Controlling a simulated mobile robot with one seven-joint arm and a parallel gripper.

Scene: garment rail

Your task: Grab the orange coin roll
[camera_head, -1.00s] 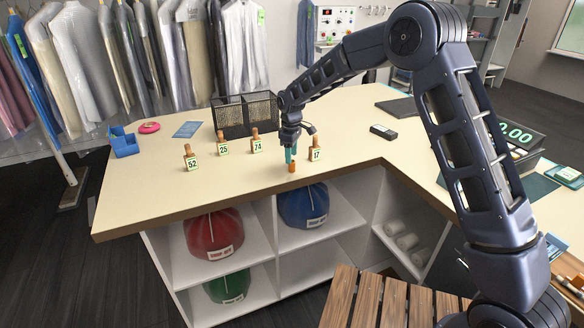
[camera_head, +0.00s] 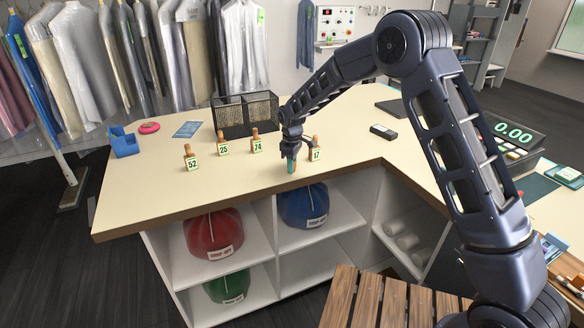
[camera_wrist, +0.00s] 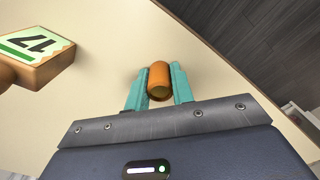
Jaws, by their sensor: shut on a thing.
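The orange coin roll (camera_wrist: 159,80) stands between the two teal fingers of my gripper (camera_wrist: 158,88) in the wrist view, with a finger against each side. In the head view my gripper (camera_head: 291,163) points down at the counter's front edge, left of the peg tagged 17. The coin roll is mostly hidden there by the fingers. I cannot tell whether its lower end touches the counter.
The peg tagged 17 (camera_head: 315,153) stands close on the right; it also shows in the wrist view (camera_wrist: 36,58). Pegs 74 (camera_head: 256,145), 25 (camera_head: 223,147) and 52 (camera_head: 190,161) stand to the left. A black mesh organizer (camera_head: 246,114) is behind. The counter's front left (camera_head: 150,195) is clear.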

